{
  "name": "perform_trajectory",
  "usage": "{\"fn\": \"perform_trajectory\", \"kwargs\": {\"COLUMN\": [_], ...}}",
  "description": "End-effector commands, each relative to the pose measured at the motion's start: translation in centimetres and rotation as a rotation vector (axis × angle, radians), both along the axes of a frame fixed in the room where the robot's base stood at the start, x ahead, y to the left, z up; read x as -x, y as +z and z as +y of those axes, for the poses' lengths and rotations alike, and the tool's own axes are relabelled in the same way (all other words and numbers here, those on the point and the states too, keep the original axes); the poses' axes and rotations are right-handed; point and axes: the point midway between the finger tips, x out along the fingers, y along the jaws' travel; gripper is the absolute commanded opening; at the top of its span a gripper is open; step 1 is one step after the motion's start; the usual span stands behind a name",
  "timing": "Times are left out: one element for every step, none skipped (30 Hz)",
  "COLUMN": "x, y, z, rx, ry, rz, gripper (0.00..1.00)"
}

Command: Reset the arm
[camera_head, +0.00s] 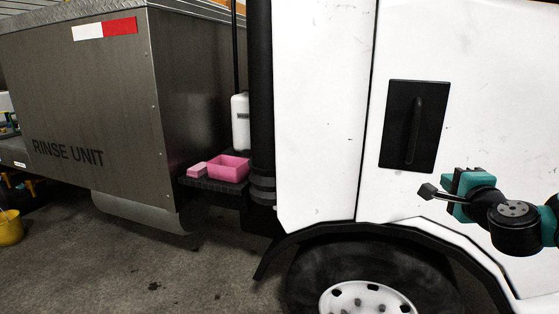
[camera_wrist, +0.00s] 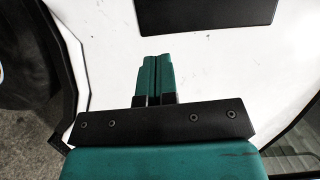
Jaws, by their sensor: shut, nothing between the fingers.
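My gripper (camera_head: 428,191) is at the right of the head view, in front of the white vehicle's side panel (camera_head: 480,100). It points left, a little below and right of the black door handle recess (camera_head: 415,125). In the wrist view the teal fingers of my gripper (camera_wrist: 155,62) are together with nothing between them. The lower part of the black handle plate (camera_wrist: 205,14) shows at the top of the wrist view, apart from the fingers.
A wheel (camera_head: 367,299) under a black arch is below my gripper. Left of the cab, a black step (camera_head: 215,184) holds a pink tray (camera_head: 229,169) and a pink block (camera_head: 197,170). A white bottle (camera_head: 241,122) stands behind. A grey rinse unit (camera_head: 80,110) and yellow bucket (camera_head: 10,227) are farther left.

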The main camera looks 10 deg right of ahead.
Motion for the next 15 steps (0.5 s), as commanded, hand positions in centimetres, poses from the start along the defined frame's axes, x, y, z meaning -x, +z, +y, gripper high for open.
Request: {"fn": "perform_trajectory", "kwargs": {"x": [-0.4,-0.5,-0.6,-0.4,-0.1,0.6,1.4,2.5,4.1,5.5,7.0,9.2,10.8,12.5,14.7], "y": [0.5,0.8,1.1,1.2,1.4,1.4,1.4,1.3,1.1,0.8,0.6,0.2,0.0,-0.3,-0.6], "z": [2.3,4.1,6.7,9.0,11.3,14.5,16.8,19.1,21.8,23.6,25.1,26.9,27.9,28.7,29.5], "rx": [0.040,0.069,0.121,0.165,0.215,0.288,0.347,0.406,0.493,0.557,0.620,0.705,0.769,0.831,0.912], "ry": [0.081,0.143,0.239,0.321,0.408,0.531,0.623,0.717,0.841,0.931,1.018,1.130,1.211,1.286,1.382], "rz": [0.014,0.029,0.052,0.072,0.094,0.126,0.149,0.175,0.211,0.238,0.265,0.302,0.329,0.358,0.394], "gripper": [0.00,0.00,0.00,0.00,0.00,0.00,0.00,0.00,0.00,0.00,0.00,0.00,0.00,0.00,0.00]}}
